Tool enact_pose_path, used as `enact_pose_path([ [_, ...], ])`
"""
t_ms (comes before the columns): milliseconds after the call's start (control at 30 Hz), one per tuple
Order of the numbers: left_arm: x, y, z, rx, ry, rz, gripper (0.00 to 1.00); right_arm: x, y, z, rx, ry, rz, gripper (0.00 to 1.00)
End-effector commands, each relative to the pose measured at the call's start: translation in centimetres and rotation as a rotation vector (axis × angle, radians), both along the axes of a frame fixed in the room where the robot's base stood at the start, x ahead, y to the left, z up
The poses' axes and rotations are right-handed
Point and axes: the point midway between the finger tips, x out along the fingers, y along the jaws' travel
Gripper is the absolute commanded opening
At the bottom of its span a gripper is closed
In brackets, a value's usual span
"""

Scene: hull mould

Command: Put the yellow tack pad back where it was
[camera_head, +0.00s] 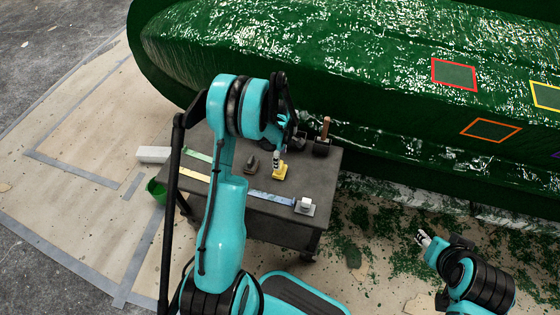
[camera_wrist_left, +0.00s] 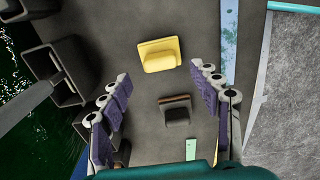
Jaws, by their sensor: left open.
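The yellow tack pad (camera_head: 280,172) sits on the dark cart top (camera_head: 318,185), with a raised grip on its flat base. It also shows in the left wrist view (camera_wrist_left: 158,54), above the gap between the fingers. My left gripper (camera_head: 277,155) is close to the pad in the head view; its open fingers (camera_wrist_left: 163,92) hold nothing in the wrist view. I cannot tell whether a finger touches the pad. A yellow outlined square (camera_head: 546,95) is on the green hull (camera_head: 350,60) at the right edge. My right gripper (camera_head: 424,238) is at lower right, its jaws unclear.
A dark block (camera_head: 251,162) and a white block on a grey pad (camera_head: 304,206) share the cart with coloured strips. Dark open holders (camera_wrist_left: 65,75) stand along one cart edge. Red (camera_head: 455,74) and orange (camera_head: 490,130) outlines are on the hull. A green bucket (camera_head: 156,190) is left of the cart.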

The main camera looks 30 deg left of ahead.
Motion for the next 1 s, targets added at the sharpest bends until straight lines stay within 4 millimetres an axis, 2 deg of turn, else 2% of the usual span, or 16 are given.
enact_pose_path([
  [33,0.0,0.0,1.6,0.000,0.000,0.000,0.63,0.0,0.0,0.9,0.000,0.000,0.000,0.40],
  [100,0.0,0.0,3.0,0.000,0.000,0.000,0.63,0.0,0.0,1.4,0.000,0.000,0.000,0.40],
  [467,-0.2,-0.6,7.6,0.005,-0.016,-0.050,0.63,0.0,0.0,2.3,0.000,0.000,0.000,0.40],
  [567,-0.7,-1.9,10.7,0.020,-0.055,-0.170,0.63,0.0,0.0,2.3,0.000,0.000,0.000,0.40],
  [667,-1.8,-3.8,14.9,0.049,-0.112,-0.355,0.63,0.0,0.0,2.2,0.000,0.000,0.000,0.40],
  [800,-4.4,-6.7,20.2,0.108,-0.195,-0.637,0.63,0.0,0.0,2.2,0.000,0.000,0.000,0.40],
  [1000,-9.3,-10.4,25.5,0.227,-0.302,-1.034,0.63,0.0,0.0,2.2,0.000,0.000,0.000,0.40],
])
